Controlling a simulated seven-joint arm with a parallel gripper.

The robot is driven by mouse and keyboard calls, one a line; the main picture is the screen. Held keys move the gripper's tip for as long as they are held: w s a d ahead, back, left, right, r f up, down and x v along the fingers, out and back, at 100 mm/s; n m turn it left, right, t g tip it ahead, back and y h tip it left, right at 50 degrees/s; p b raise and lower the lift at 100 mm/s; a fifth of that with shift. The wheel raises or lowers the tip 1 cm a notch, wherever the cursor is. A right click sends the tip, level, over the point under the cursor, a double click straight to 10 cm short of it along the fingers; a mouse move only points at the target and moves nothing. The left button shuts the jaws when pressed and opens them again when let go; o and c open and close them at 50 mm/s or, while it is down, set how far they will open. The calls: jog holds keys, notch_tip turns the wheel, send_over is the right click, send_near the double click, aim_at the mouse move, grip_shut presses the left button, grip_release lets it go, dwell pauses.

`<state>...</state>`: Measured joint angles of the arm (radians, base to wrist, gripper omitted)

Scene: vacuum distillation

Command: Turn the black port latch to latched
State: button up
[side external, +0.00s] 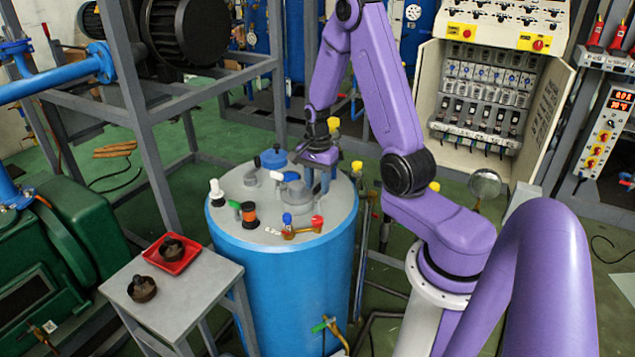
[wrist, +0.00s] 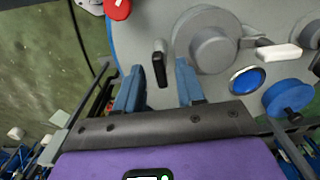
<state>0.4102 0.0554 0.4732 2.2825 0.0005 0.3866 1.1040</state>
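The black port latch (wrist: 160,64) is a short dark lever in the wrist view. It stands beside the round grey port cap (wrist: 213,50) on the tank's grey lid. My gripper (wrist: 158,82) is open, with one blue finger on each side of the latch. Gaps show between the fingers and the latch, and I cannot tell whether either touches it. In the side view my gripper (side external: 318,182) is low over the right part of the lid, beside the grey port (side external: 293,186). The latch cannot be made out there.
The blue tank (side external: 290,285) carries several lid fittings: a blue cap (side external: 273,157), an orange-and-black fitting (side external: 249,214), a white-topped fitting (side external: 216,191) and a red-and-blue valve (side external: 300,226). A side table (side external: 190,305) holds a red tray (side external: 172,266). The lid's front is partly clear.

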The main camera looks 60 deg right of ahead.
grip_shut()
jog(key=shift+n, duration=0.3)
jog(key=n, duration=1.3)
jog(key=shift+n, duration=2.1)
